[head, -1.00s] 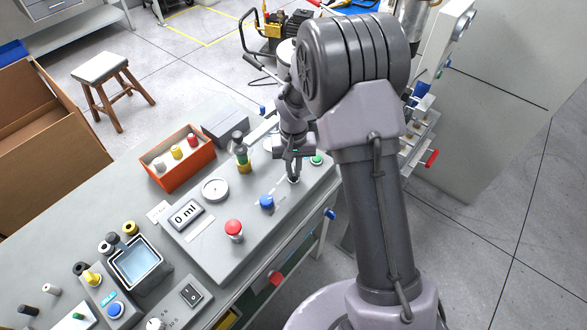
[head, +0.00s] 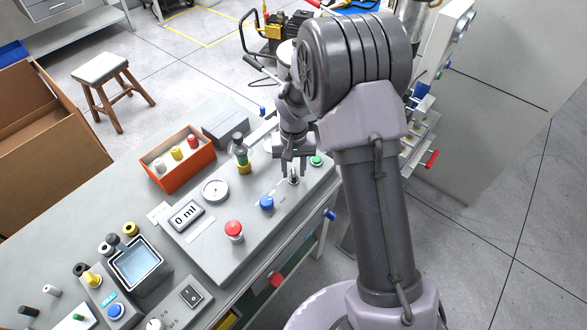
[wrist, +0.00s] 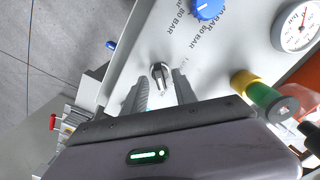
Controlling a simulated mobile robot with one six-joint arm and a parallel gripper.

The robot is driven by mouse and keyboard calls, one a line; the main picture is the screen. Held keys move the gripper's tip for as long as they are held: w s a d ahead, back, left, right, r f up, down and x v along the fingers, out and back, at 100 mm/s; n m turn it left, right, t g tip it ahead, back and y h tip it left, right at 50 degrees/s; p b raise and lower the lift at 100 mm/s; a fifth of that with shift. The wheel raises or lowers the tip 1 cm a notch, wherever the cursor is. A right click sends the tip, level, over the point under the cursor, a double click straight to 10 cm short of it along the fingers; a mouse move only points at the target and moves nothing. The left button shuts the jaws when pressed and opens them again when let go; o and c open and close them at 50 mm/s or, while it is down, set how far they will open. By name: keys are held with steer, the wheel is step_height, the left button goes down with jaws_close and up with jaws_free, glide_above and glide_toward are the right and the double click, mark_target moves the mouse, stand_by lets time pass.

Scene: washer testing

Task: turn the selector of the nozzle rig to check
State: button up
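The nozzle rig (head: 232,255) is a grey sloped panel on the bench. Its selector, a small dark grey knob (head: 293,180), sits near the right end. In the wrist view the selector (wrist: 159,75) lies between the fingertips, with clear gaps on both sides. Its lettering is too small and partly hidden to read. My gripper (head: 292,171) is open just above the selector, pointing down, and holds nothing. The finger tips show in the wrist view (wrist: 158,82) on either side of the knob.
A blue knob (head: 267,202), a red button (head: 233,229), a green button (head: 316,160), a gauge (head: 215,189) and a "0 ml" display (head: 186,214) share the panel. A yellow-green nozzle (head: 242,160) stands behind, close to my gripper. An orange box (head: 176,180) is further left.

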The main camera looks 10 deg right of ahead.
mark_target(293, 173)
step_height(293, 173, up, 17)
steer(key=p, duration=0.5)
steer(key=s+a+r+m+t+y+b, duration=0.1)
steer(key=s+a+r+t+b, duration=0.2)
steer(key=s+r, duration=0.8)
steer(key=s+f+m+t+y+b, duration=0.1)
steer(key=s+f+t+b, duration=0.1)
steer(key=s, duration=1.2)
steer(key=shift+s+a+t+b, duration=0.15)
steer(key=shift+t+b, duration=0.25)
steer(key=shift+b, duration=0.2)
steer(key=shift+f, duration=0.1)
